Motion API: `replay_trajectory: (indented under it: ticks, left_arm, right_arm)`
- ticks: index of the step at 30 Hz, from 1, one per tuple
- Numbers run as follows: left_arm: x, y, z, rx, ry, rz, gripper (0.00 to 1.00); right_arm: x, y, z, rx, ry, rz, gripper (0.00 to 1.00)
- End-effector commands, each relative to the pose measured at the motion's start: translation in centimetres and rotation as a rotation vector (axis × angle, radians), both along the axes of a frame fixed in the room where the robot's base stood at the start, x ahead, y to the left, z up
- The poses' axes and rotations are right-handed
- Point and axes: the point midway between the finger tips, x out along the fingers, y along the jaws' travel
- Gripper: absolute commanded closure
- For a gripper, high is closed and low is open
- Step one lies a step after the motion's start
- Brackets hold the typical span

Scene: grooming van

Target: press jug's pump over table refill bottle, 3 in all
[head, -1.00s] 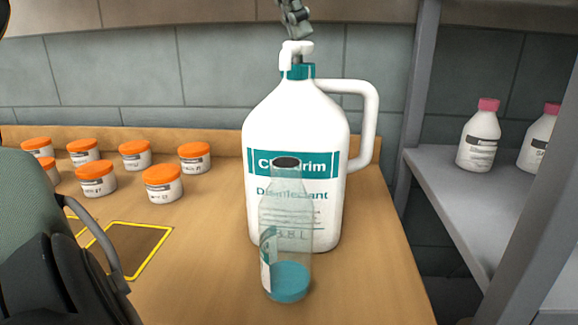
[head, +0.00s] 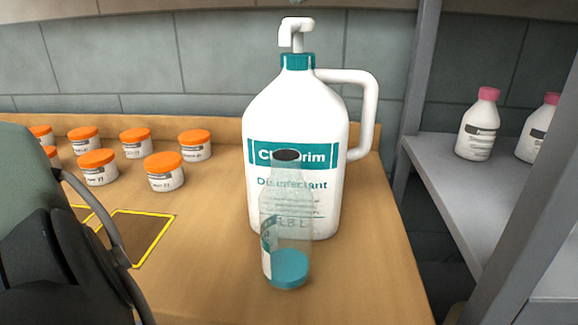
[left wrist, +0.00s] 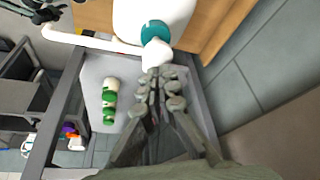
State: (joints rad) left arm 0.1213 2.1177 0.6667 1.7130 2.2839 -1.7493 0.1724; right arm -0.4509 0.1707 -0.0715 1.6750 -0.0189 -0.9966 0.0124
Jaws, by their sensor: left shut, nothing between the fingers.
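The white jug (head: 295,130) with a teal label stands on the table. Its white pump head (head: 297,30) is raised on its stem above the teal collar; the pump head also shows in the left wrist view (left wrist: 156,54). The clear refill bottle (head: 287,215) stands upright in front of the jug, its dark mouth open, with teal liquid at its bottom. My left gripper (left wrist: 160,82) is shut and empty, close above the pump head; the views do not settle whether they touch. A dark finger-like shape, apparently my right gripper (left wrist: 44,14), shows at the left wrist view's corner.
Several orange-lidded jars (head: 97,167) stand at the left of the table (head: 215,270), by a yellow-outlined square (head: 140,236). A grey shelf (head: 455,190) with pink-capped bottles (head: 479,125) stands at right. A tiled wall (head: 215,60) is behind.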

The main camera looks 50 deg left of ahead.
Motion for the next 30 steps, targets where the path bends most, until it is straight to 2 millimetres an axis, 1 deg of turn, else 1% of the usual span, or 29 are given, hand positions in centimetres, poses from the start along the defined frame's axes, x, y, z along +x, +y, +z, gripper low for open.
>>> replay_trajectory:
  ticks: [14, 30]
  left_arm:
    - [0.0, 0.0, -0.1, 0.000, -0.001, 0.000, 1.00]
    - [0.0, 0.0, -2.0, 0.001, -0.001, 0.000, 1.00]
  right_arm:
    - [0.0, 0.0, 0.0, 0.000, 0.000, 0.000, 0.60]
    - [0.0, 0.0, -0.5, 0.000, 0.000, 0.000, 0.60]
